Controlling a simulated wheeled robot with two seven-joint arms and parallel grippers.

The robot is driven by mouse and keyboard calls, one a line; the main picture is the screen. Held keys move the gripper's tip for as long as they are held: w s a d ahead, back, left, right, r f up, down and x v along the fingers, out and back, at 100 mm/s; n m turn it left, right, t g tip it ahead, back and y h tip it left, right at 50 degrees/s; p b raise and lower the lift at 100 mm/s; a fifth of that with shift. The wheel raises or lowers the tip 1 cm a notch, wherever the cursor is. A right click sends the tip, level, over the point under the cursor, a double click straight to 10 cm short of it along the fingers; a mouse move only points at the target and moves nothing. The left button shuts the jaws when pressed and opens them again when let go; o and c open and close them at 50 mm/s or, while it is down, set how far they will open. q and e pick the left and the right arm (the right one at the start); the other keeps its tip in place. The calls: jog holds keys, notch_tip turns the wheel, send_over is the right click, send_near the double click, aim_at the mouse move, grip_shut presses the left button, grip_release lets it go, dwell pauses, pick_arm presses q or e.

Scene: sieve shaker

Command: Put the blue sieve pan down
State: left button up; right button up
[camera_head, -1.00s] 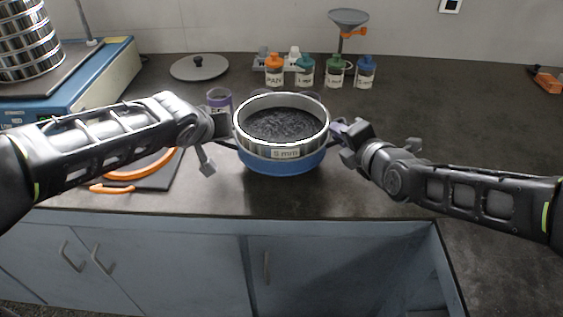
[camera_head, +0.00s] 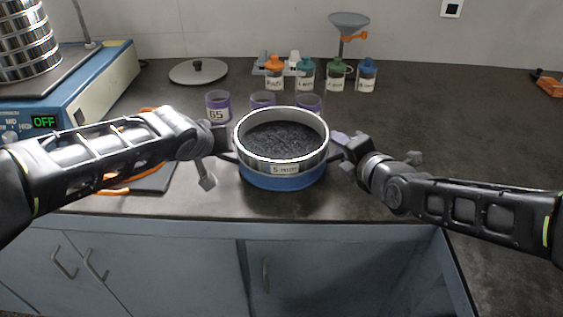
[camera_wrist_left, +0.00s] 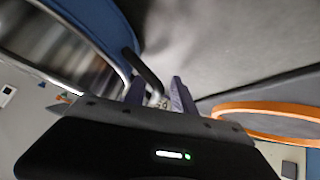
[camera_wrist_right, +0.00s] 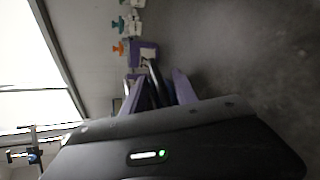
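The blue sieve pan (camera_head: 284,181) is in the middle of the head view, with a steel sieve (camera_head: 284,161) full of dark grains on top. It is upright and level, low over the counter near its front edge. I cannot tell whether it touches the counter. My left gripper (camera_head: 228,146) is at its left handle, shut on it; the handle shows between the fingers in the left wrist view (camera_wrist_left: 155,88). My right gripper (camera_head: 340,146) is shut on the opposite handle, also between the fingers in the right wrist view (camera_wrist_right: 158,85).
Several capped bottles (camera_head: 306,75), a funnel stand (camera_head: 348,24) and a round lid (camera_head: 198,71) are further back. A blue shaker (camera_head: 92,86) with stacked sieves is at left. The counter on the right is clear.

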pick_arm(q)
jog(key=v, duration=0.8)
dwell(0.4)
pick_arm(e)
jog(key=v, duration=1.2)
